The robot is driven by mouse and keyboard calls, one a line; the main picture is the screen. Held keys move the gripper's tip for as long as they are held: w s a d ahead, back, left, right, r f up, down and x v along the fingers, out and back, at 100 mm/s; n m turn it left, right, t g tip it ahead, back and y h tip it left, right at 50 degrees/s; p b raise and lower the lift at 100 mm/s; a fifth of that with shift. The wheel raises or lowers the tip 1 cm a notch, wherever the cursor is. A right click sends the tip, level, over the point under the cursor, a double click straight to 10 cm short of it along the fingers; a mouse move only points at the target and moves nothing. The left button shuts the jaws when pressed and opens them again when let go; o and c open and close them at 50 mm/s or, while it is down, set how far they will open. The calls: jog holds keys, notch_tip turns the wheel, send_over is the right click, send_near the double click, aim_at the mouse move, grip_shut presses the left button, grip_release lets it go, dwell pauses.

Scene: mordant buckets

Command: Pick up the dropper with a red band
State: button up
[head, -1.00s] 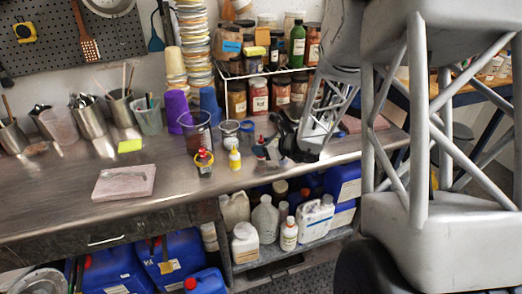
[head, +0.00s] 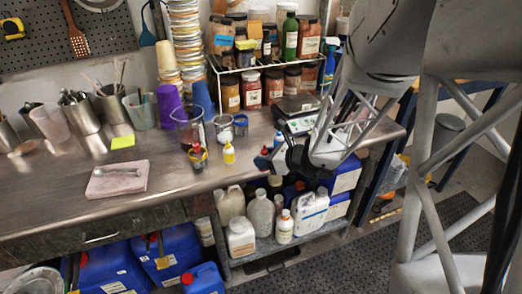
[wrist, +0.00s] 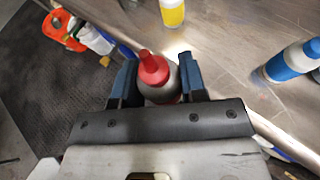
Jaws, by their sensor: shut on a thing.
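My gripper (wrist: 157,80) is shut on the dropper with a red band (wrist: 161,84), its two blue finger pads against its sides. The dropper has a red cap and a grey body, with red low on it, partly hidden by the gripper. In the head view my gripper (head: 270,158) is by the bench's front edge, right of a small yellow bottle (head: 229,153); its red tip shows there. The yellow bottle also shows at the top of the wrist view (wrist: 172,12). A blue-banded white bottle (wrist: 292,60) is at right in the wrist view.
A glass beaker (head: 188,125) and a purple cup (head: 167,103) stand behind on the bench. White jugs (head: 240,238) stand on the shelf below. A scale (head: 298,112) is behind my gripper.

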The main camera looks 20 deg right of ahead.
jog(key=shift+s+a+r, duration=0.1)
jog(key=shift+s, duration=0.65)
jog(key=shift+s+a+r, duration=0.1)
jog(key=shift+s, duration=0.65)
jog(key=w+r+n+g+y, duration=0.1)
jog(key=w+r+n+g, duration=0.2)
jog(key=w, duration=0.6)
jog(key=w+r+n+g+y, duration=0.1)
jog(key=w+r+n+g, duration=0.1)
jog(key=w+n+g, duration=0.4)
jog(key=w+r+n+g+y, duration=0.1)
jog(key=w+r+n+g, duration=0.2)
jog(key=w, duration=1.1)
jog(key=shift+d+r+n+g, duration=0.35)
jog(key=shift+n+g, duration=0.45)
jog(key=shift+g, duration=0.6)
jog(key=shift+w+y, duration=0.1)
jog(key=shift+y, duration=0.2)
jog(key=shift+f, duration=0.15)
